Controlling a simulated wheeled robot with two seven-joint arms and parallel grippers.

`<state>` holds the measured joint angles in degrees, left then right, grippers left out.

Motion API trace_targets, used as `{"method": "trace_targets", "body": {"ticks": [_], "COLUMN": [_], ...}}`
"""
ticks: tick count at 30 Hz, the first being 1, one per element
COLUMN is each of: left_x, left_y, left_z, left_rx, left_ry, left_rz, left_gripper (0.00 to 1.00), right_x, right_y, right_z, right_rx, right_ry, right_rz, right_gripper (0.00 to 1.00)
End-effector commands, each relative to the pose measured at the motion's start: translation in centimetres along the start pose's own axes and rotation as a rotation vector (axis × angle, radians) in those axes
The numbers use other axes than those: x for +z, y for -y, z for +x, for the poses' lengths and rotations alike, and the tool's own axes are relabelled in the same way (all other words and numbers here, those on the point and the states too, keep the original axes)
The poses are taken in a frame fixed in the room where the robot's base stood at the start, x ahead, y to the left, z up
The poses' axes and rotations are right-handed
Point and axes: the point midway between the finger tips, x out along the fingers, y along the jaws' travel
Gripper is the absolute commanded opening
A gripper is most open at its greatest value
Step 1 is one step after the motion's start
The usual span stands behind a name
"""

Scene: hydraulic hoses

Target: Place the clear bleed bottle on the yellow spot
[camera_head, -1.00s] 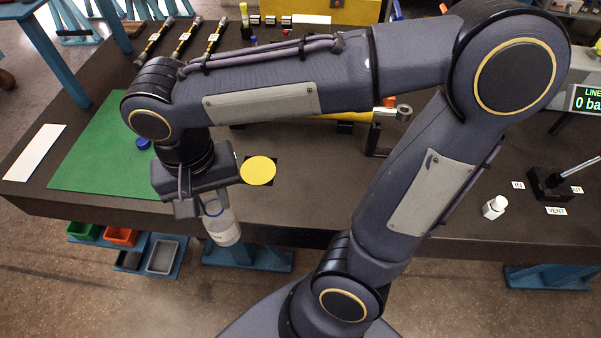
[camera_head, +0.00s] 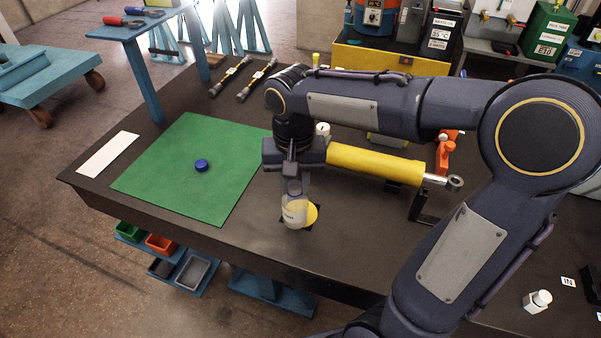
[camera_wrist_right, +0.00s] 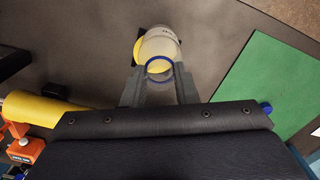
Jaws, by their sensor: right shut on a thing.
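The clear bleed bottle (camera_head: 295,210), with a white label and a blue ring at its neck, hangs roughly upright in my right gripper (camera_head: 294,184). The gripper is shut on the bottle near its neck. The yellow spot (camera_head: 313,213), on a dark square, is partly hidden behind the bottle. I cannot tell whether the bottle's base touches the table. My left gripper is not in view.
A green mat (camera_head: 180,190) with a blue cap (camera_head: 201,165) lies left of the bottle. A yellow cylinder (camera_head: 375,163) lies behind and to the right. The table's front edge is close; bare table lies around the spot.

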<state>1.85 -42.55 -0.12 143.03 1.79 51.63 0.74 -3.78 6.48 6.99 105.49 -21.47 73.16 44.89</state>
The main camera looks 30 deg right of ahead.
Motion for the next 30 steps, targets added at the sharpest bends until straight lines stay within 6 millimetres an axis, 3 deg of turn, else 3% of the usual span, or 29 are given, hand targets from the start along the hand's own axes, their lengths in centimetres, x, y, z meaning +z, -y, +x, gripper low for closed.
{"method": "trace_targets", "body": {"ticks": [5, 9, 21, 22, 26, 30], "left_x": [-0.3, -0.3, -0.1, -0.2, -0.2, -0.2], "left_y": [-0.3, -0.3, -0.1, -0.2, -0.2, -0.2], "left_z": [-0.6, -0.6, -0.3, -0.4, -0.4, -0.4], "left_rx": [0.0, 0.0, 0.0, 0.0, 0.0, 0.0], "left_ry": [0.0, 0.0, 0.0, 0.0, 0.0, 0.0], "left_rz": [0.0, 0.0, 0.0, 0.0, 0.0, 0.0], "left_gripper": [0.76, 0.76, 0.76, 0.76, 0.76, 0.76], "right_x": [-3.1, -3.0, -3.0, -3.0, -3.0, -3.0], "right_y": [-1.4, -1.3, -1.3, -1.3, -1.3, -1.3], "right_z": [-0.1, 1.4, 2.0, 1.9, 1.8, 1.8], "right_rx": [0.002, 0.001, 0.0, 0.0, 0.0, 0.0], "right_ry": [0.003, 0.002, 0.001, 0.001, 0.001, 0.001], "right_rz": [0.005, 0.001, 0.001, 0.001, 0.001, 0.001], "right_gripper": [0.0, 0.0, 0.0, 0.3, 0.47, 0.48]}}
